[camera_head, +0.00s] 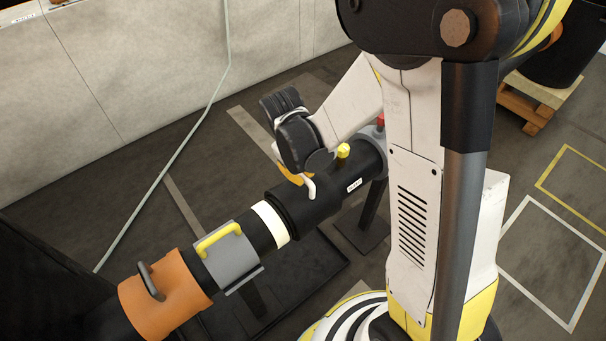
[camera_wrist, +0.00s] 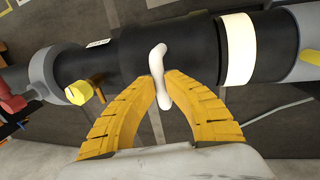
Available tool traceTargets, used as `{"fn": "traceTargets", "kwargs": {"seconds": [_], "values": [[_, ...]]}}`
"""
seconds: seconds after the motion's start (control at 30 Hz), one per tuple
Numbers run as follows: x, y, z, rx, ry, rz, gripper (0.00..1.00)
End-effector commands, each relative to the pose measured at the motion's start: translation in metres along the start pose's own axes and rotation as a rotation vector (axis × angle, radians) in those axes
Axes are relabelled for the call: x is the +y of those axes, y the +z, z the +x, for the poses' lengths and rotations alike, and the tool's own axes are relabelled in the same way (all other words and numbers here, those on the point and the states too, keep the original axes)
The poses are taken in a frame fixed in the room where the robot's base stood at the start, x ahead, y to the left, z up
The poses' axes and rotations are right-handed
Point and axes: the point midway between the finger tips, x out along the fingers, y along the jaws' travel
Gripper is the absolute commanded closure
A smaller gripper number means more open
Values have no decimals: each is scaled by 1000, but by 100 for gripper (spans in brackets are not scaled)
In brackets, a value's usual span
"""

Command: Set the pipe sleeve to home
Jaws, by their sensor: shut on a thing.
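The pipe sleeve, a thick black collar with a small label, is around the dark pipe in the head view (camera_head: 325,198) and across the wrist view (camera_wrist: 128,50). A white handle (camera_wrist: 158,60) stands out from it; its tip also shows in the head view (camera_head: 310,189). My gripper (camera_wrist: 161,84) has its yellow ribbed fingers closed on this handle. In the head view my gripper (camera_head: 291,174) is partly hidden by my wrist. A white band (camera_head: 270,224) circles the pipe close beside the sleeve's lower-left end; it also shows in the wrist view (camera_wrist: 238,48).
A yellow knob (camera_head: 343,151) is near the sleeve's far end, by a grey flange (camera_head: 375,142). Beyond the band, a grey collar with a yellow handle (camera_head: 222,240) and an orange collar with a dark handle (camera_head: 168,292) sit on the pipe. A wall (camera_head: 110,90) stands behind.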

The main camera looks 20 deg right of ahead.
Motion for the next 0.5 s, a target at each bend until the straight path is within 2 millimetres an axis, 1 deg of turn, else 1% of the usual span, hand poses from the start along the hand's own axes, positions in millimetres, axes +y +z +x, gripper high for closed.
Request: {"fn": "traceTargets", "kwargs": {"seconds": [0.07, 0.13, 0.33, 0.4, 0.5], "values": [[-5, 0, 0, -1, -1, -2, 100], [-15, 0, -2, 0, -2, -3, 100], [-63, 0, -11, 0, -3, -7, 100], [-76, 0, -14, 0, -3, -6, 100], [-88, 0, -16, -1, -3, -3, 100]]}}
